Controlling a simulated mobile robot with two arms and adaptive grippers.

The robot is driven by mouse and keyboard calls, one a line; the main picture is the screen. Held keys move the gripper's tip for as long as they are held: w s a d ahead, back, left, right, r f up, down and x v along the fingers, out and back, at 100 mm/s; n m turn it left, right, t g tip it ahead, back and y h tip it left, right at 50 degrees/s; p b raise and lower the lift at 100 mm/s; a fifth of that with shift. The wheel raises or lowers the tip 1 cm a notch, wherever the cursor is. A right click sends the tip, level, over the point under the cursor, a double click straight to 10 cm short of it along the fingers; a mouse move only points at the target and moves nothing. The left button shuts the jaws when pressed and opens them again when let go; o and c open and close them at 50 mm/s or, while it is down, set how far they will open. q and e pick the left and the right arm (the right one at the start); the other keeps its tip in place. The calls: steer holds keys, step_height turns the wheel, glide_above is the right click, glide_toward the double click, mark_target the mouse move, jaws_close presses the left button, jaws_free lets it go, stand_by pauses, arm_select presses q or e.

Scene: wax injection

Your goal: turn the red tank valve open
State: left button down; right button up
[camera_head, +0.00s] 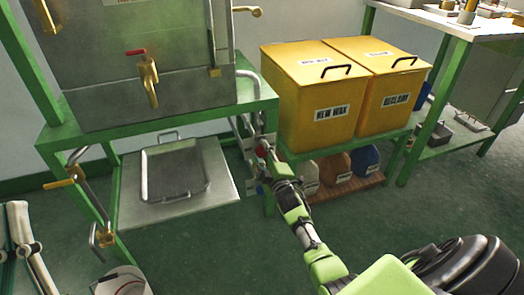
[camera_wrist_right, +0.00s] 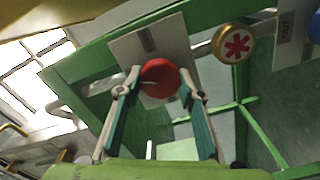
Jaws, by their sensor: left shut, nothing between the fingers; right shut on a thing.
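A red round valve knob (camera_wrist_right: 160,77) sits in front of a pale plate in the right wrist view. My right gripper (camera_wrist_right: 161,88) has a finger on each side of it and is shut on it. In the head view a bit of red (camera_head: 264,146) shows at the end of my right arm, beside the green stand's right leg; the fingers there are mostly hidden. My left gripper (camera_head: 18,226) is at the far left edge of the head view, shut and empty, away from the valve.
Yellow bins (camera_head: 300,85) stand on a green bench to the right. A metal tray (camera_head: 175,172) lies under the tank. Brass-handled pipes (camera_head: 80,185) stand at the left.

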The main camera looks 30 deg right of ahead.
steer(key=m+p, duration=0.1)
steer(key=m, duration=0.2)
steer(key=shift+m, duration=0.4)
steer(key=m+p, duration=0.1)
steer(key=m, duration=0.4)
steer(key=shift+d, duration=0.1)
arm_select(q)
steer(key=w+f+g+y, duration=0.1)
steer(key=w+f+g, duration=0.1)
steer(key=f+g, duration=0.2)
steer(key=w+f+g+y, duration=0.1)
steer(key=w+f+g, duration=0.2)
steer(key=f, duration=0.7)
steer(key=shift+a+f+g+y+p, duration=0.3)
steer(key=shift+f+g+y+p, duration=0.15)
steer(key=shift+g, duration=0.15)
arm_select(e)
steer(key=shift+s+m, duration=0.1)
steer(key=shift+m, duration=1.9)
steer(key=o, duration=1.1)
arm_select(q)
steer(key=shift+f, duration=0.1)
arm_select(e)
steer(key=v, duration=1.2)
steer(key=shift+d, duration=0.1)
